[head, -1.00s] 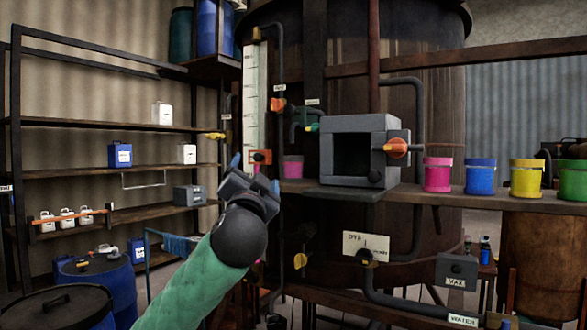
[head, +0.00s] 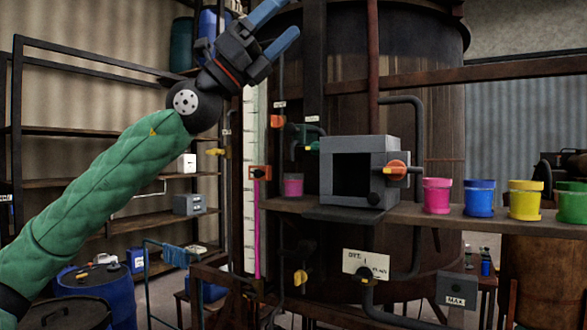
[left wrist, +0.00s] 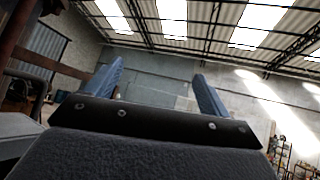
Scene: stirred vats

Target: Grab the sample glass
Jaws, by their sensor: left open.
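A small pink vessel (head: 293,185), which looks like the sample glass, stands on the brown shelf left of a grey open-fronted box. My left gripper (head: 279,26) is raised high at the top of the head view, well above the vessel and apart from it. Its two blue fingers are spread and point up and to the right. In the left wrist view the open fingers (left wrist: 159,70) have only the far wall and roof behind them, with nothing held. The vessel is not seen there. My right gripper is not in view.
The grey box (head: 358,172) with an orange-handled valve (head: 397,170) stands right of the vessel. Pink, blue, yellow and green pots line the shelf (head: 410,214) farther right. A gauge with a pink column (head: 257,225) and pipes stand at left.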

